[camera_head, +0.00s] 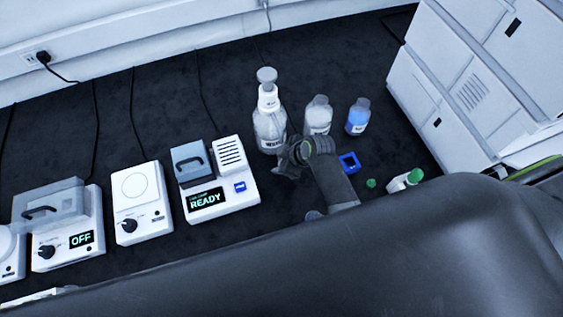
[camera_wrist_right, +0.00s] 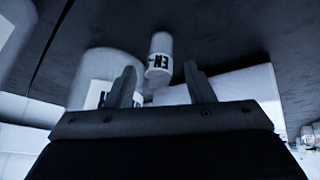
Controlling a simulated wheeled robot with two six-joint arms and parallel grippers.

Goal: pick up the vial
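In the right wrist view, a small white vial (camera_wrist_right: 159,55) with a dark-lettered label shows between and just beyond the two fingertips. My right gripper (camera_wrist_right: 161,70) is open, with a wide gap between its fingers and no visible grip on the vial. In the head view, my right gripper (camera_head: 287,160) is low over the bench, just in front of the large clear bottle (camera_head: 269,128). I cannot make out the vial in the head view; the gripper and arm may hide it. My left gripper is not in view.
A white bottle (camera_head: 318,116) and a blue bottle (camera_head: 358,117) stand behind the gripper. A blue square holder (camera_head: 349,163), a green cap (camera_head: 371,183) and a green-capped bottle (camera_head: 405,180) are to its right. A device reading READY (camera_head: 222,207) stands left; white cabinets (camera_head: 480,90) stand right.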

